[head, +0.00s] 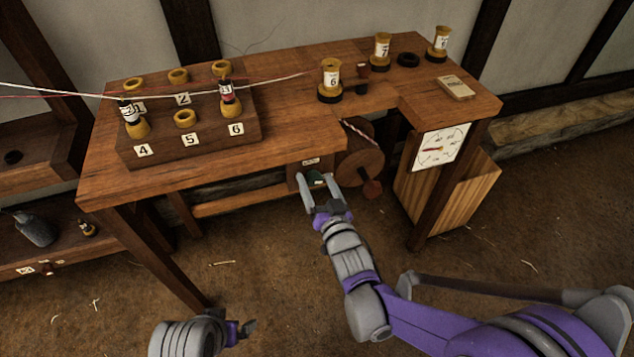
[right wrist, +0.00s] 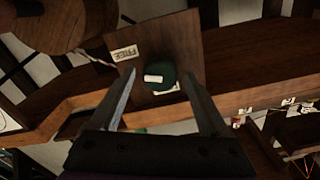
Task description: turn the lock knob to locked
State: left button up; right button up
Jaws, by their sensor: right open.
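The lock knob is a dark green round knob (right wrist: 162,80) with a white mark, on a wooden plate (right wrist: 190,45). The plate has a white label reading FREE (right wrist: 124,53) and a second label beneath the knob, mostly hidden. In the head view the knob (head: 315,177) sits under the bench's front edge. My right gripper (head: 317,181) is open, its fingers on either side of the knob; I cannot tell whether they touch it. In the right wrist view the gripper (right wrist: 159,77) frames the knob. My left gripper (head: 240,331) is low at the bottom, away from the bench; its jaws are unclear.
A dial (head: 440,147) hangs at the bench's right front. A block with numbered bobbins (head: 190,135) and taut strands stands on the bench (head: 280,130).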

grip_shut()
dwell(0.3)
jog(key=shift+n, duration=0.3)
jog(key=n+p, duration=0.1)
jog(key=n, duration=0.3)
jog(key=shift+a+n+p, duration=0.1)
jog(key=shift+n+p, duration=0.2)
jog(key=n+p, duration=0.1)
jog(key=n, duration=0.4)
jog(key=shift+a+n+p, duration=0.1)
jog(key=shift+n+p, duration=0.2)
jog(key=n+p, duration=0.1)
jog(key=n, duration=0.4)
jog(key=shift+s+p, duration=0.1)
jog(key=shift+p, duration=0.2)
jog(key=n+p, duration=0.1)
jog(key=n, duration=0.5)
jog(key=shift+f, duration=0.2)
jog(key=shift+p, duration=0.3)
